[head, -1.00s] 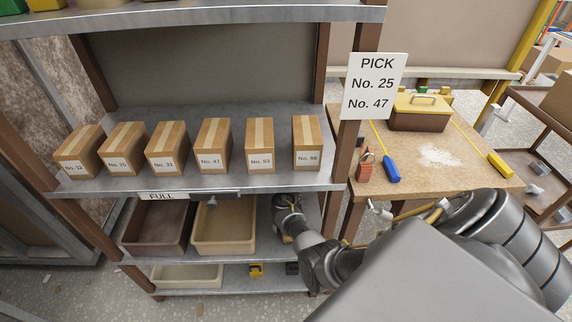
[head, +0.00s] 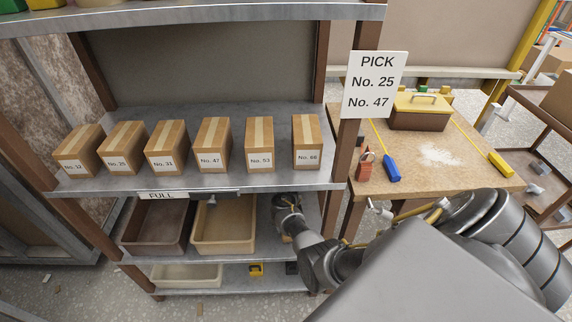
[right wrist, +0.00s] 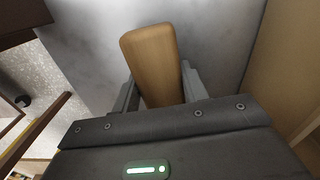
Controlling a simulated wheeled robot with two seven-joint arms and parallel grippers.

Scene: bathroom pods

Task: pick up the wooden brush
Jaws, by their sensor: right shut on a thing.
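The wooden brush (right wrist: 151,58) shows in the right wrist view as a plain tan wooden piece with a rounded end. My right gripper (right wrist: 158,90) is shut on it, with one grey finger at each side. Grey metal shelf surface lies behind it. In the head view my right arm reaches from the right into the shelf's lower level, beside the beige bin. There the gripper's fingers and most of the brush are hidden by my wrist and the shelf. My left gripper is in neither view.
Several numbered cartons (head: 213,146) stand on the shelf board (head: 270,186) above my right wrist. A brown bin (head: 157,224) and a beige bin (head: 224,228) sit left of it. A shelf post (head: 343,150) stands close by; a workbench (head: 440,182) with tools is at right.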

